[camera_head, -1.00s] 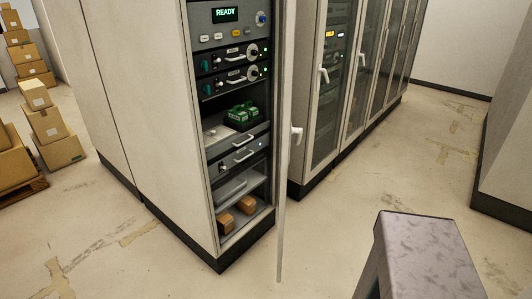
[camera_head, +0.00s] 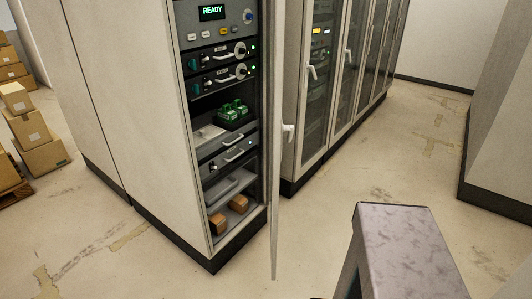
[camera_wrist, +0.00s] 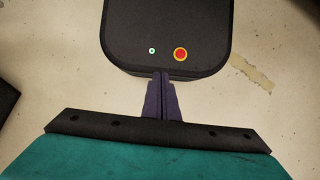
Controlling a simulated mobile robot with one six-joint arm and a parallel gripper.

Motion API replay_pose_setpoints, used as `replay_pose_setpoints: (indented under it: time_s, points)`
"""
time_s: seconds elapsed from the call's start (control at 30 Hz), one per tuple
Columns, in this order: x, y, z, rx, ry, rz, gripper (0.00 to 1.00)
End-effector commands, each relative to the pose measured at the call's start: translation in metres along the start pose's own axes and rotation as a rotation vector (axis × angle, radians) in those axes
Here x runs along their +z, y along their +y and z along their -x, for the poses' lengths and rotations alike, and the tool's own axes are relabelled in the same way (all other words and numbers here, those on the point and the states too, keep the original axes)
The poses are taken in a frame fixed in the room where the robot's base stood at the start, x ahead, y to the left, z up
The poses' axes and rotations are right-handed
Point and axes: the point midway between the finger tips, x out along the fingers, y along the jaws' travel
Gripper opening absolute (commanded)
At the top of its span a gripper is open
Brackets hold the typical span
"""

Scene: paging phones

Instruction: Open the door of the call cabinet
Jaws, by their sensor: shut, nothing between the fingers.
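The call cabinet (camera_head: 162,140) stands left of centre in the head view, its front open. Its door (camera_head: 276,160) is swung out and seen nearly edge-on, with a white handle (camera_head: 288,134) on its right side. Inside are a panel reading READY, rack units with handles, a green device (camera_head: 233,112) and small brown boxes (camera_head: 228,212) at the bottom. My gripper (camera_wrist: 161,76) shows in the wrist view, shut and empty, pointing at my own dark base with a red button. The gripper is not visible in the head view.
More cabinets with closed glass doors (camera_head: 315,95) stand in a row behind the door. Cardboard boxes (camera_head: 38,140) are stacked at the left. A grey block (camera_head: 500,130) stands at the right. The floor (camera_head: 400,160) between is clear.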

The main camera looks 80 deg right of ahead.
Motion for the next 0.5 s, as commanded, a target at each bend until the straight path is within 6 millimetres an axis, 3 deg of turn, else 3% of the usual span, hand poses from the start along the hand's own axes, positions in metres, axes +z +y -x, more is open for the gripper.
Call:
replay_pose_setpoints:
  time_s: [0.03,0.2,0.5]
  points:
    - [-0.01,0.016,0.009,0.002,0.015,-0.016,0.0]
    - [-0.039,0.053,0.043,0.005,0.065,-0.091,0.0]
    - [-0.073,0.135,0.111,0.022,0.149,-0.245,0.0]
